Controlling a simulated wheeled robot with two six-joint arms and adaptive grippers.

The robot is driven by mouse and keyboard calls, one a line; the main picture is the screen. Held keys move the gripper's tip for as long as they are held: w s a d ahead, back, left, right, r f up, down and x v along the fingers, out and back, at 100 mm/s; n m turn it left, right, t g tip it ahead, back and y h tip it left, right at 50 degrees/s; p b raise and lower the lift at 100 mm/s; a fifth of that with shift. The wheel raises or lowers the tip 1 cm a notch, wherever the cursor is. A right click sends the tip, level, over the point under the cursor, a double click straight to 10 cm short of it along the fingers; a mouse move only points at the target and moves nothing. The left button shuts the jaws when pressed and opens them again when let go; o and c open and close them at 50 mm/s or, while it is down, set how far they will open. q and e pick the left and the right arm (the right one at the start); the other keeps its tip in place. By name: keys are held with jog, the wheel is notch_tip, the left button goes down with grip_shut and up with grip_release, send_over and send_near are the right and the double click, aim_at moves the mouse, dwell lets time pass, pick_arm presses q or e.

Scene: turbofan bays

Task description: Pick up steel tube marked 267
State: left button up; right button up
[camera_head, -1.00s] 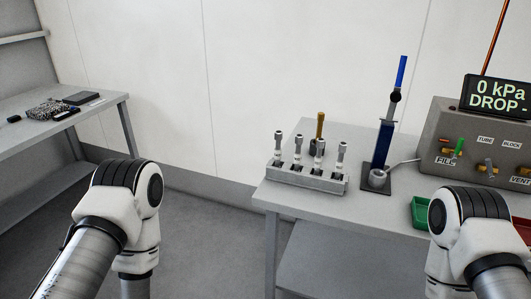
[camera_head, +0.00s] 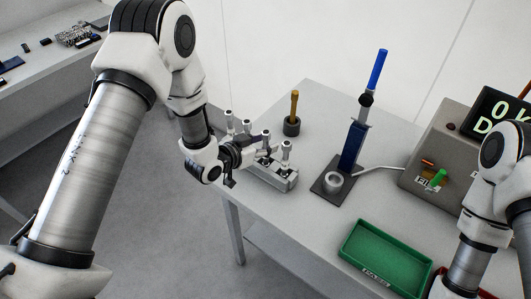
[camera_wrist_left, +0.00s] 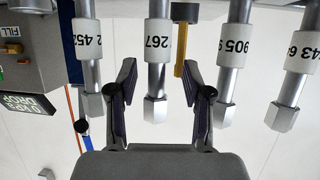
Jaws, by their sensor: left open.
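The steel tube marked 267 (camera_wrist_left: 157,70) stands between the two spread fingers of my left gripper (camera_wrist_left: 158,88) in the left wrist view, with gaps on both sides. Its label is a white band, and its hex end points down in that picture. Tubes marked 452 (camera_wrist_left: 88,45), 905 (camera_wrist_left: 233,45) and one partly read label (camera_wrist_left: 297,55) stand beside it. In the head view my left gripper (camera_head: 258,158) is at the grey rack (camera_head: 282,183), open, partly hiding the tubes. My right gripper is out of the picture.
A dark holder with a brass-coloured tool (camera_head: 294,105) stands behind the rack. A blue tool stand (camera_head: 352,150) is to its right. A green tray (camera_head: 385,258) lies at the front, and a grey control box (camera_head: 425,160) stands at the right.

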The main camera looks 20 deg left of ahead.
pick_arm(q)
jog(key=shift+w+f, duration=0.2)
jog(key=shift+w, duration=0.1)
jog(key=shift+d+r, duration=0.1)
jog(key=shift+d, duration=0.3)
jog(key=shift+c, duration=0.4)
grip_shut()
jog(key=shift+a, duration=0.2)
jog(key=shift+r, duration=0.1)
